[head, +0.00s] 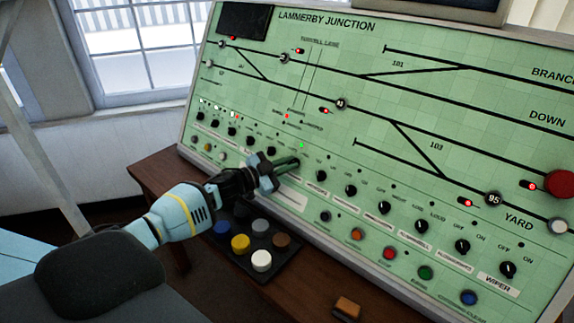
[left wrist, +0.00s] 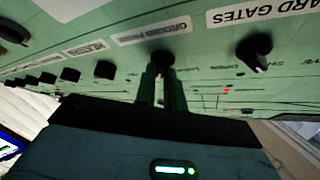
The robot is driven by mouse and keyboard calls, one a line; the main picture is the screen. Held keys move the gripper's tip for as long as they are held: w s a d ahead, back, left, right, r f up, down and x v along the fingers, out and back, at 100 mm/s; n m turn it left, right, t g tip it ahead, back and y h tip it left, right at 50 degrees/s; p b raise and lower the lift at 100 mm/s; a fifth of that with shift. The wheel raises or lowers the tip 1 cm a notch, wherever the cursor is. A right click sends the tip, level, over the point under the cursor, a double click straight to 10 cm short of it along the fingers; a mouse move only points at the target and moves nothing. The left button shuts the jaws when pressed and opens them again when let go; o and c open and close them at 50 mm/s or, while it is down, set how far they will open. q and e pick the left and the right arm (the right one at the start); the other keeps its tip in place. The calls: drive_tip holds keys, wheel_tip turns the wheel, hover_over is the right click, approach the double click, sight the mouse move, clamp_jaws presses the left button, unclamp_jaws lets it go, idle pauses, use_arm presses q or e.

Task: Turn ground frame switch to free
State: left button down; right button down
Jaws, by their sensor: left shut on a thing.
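The ground frame switch is a small black rotary knob (left wrist: 162,59) on the green panel, beside a label that appears to read "GROUND FRAME" upside down in the left wrist view. My left gripper (head: 292,161) reaches the panel's lower row of knobs. In the left wrist view its two green fingers (left wrist: 162,82) are shut on the knob, one on each side. The knob's pointer and exact setting are hidden by the fingers. In the head view the gripper covers the knob. My right gripper is not in view.
Similar black knobs flank the gripper, including the yard gates knob (left wrist: 255,52) and another knob (head: 320,174). Coloured buttons line the panel's (head: 345,125) lower edge. A dark button pad (head: 240,268) lies on the wooden desk (head: 150,180) below my left arm.

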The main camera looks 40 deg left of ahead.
use_arm(q)
drive_tip(key=shift+m, duration=0.3)
drive_tip(key=c, duration=1.5)
unclamp_jaws()
drive_tip(key=shift+v, duration=3.9)
